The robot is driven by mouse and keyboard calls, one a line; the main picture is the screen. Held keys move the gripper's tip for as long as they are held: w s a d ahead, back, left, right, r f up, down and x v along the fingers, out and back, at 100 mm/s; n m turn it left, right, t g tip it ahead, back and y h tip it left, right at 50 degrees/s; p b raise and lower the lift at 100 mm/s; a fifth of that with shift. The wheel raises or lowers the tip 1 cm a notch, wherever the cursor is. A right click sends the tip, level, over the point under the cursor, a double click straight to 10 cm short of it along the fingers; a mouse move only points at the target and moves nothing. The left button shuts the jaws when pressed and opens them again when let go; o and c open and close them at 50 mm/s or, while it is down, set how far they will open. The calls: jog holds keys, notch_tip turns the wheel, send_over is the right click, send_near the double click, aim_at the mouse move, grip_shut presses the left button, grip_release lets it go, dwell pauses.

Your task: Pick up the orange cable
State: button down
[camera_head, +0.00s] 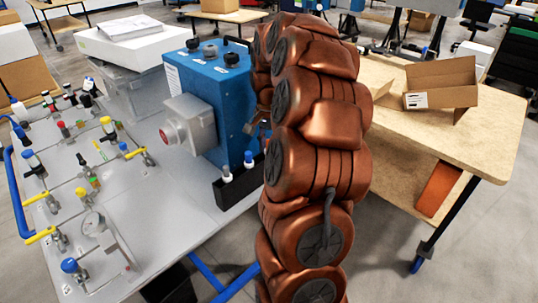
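I cannot make out an orange cable in this view. My copper-coloured arm rises through the middle of the picture and covers part of the scene behind it. My gripper's fingers cannot be made out. A small dark part shows at the arm's left edge beside the blue box, but I cannot tell what it belongs to.
A grey panel table (150,215) with valves and a gauge (94,224) fills the left. On it stands a blue box (212,100) with a grey switch unit (188,130). A wooden table (500,130) at right holds an open cardboard box (441,84).

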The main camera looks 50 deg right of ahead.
jog(key=shift+r, duration=0.1)
notch_tip(320, 180, up, 25)
jog(key=p, duration=0.5)
jog(key=shift+p, duration=0.3)
dwell(1.0)
